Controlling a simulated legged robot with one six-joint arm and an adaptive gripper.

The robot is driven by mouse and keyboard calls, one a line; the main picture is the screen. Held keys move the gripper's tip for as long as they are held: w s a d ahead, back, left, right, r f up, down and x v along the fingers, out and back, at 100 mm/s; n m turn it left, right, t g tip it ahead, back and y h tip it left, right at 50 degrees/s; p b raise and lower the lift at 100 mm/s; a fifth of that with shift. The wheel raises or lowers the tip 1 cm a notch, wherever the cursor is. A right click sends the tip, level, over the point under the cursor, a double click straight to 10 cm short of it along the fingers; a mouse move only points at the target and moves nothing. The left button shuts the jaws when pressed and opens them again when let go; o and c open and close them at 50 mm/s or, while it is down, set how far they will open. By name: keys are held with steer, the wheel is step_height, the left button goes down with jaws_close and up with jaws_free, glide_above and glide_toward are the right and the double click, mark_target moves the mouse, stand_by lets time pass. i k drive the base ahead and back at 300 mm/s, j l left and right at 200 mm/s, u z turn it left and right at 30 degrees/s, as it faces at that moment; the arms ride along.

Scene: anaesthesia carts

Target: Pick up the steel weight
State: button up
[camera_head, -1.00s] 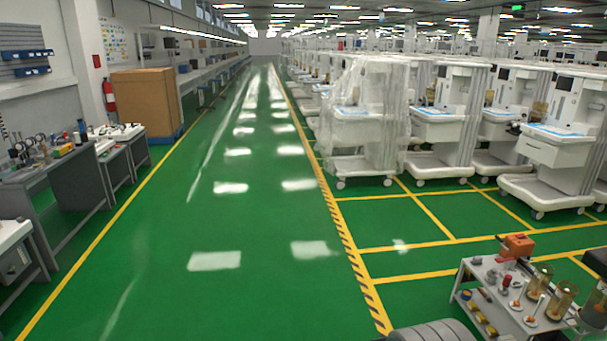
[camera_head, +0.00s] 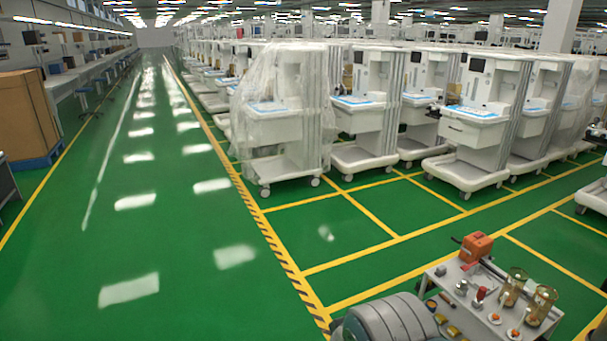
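A grey metal cart (camera_head: 484,322) stands at the bottom right with small items on its top. A small silvery cylinder (camera_head: 461,287) on the left half of the top looks like the steel weight, but it is too small to be sure. Another small dark-grey piece (camera_head: 441,270) lies just left of it, near the cart's edge. My gripper is not in view. A rounded grey segment at the bottom centre appears to be part of my arm and is close to the cart's left side.
The cart also holds an orange device (camera_head: 475,248), a red-topped piece (camera_head: 480,296) and amber clear cylinders (camera_head: 512,285). White anaesthesia carts (camera_head: 463,125) stand in rows behind, one under plastic wrap (camera_head: 285,110). The green aisle on the left is clear. A cardboard box (camera_head: 24,115) stands far left.

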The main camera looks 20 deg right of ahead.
mark_target(462, 287)
steer(key=i+z, duration=0.4)
steer(key=i, duration=0.4)
steer(key=i+j+z, duration=0.1)
steer(key=i+z, duration=0.35)
steer(key=i, duration=0.3)
steer(key=i+z, duration=0.45)
steer(key=i+j+z, duration=0.15)
steer(key=i+z, duration=0.2)
steer(key=z, duration=0.15)
steer(key=i+j+z, duration=0.3)
steer(key=z, duration=0.15)
steer(key=i+j+z, duration=0.15)
steer(key=i+z, duration=0.15)
steer(key=z, duration=0.15)
steer(key=i+j+z, duration=0.25)
steer(key=z, duration=0.15)
steer(key=i+j+z, duration=0.2)
steer(key=z, duration=0.25)
steer(key=i+j+z, duration=0.1)
steer(key=j+z, duration=0.3)
steer(key=j, duration=0.1)
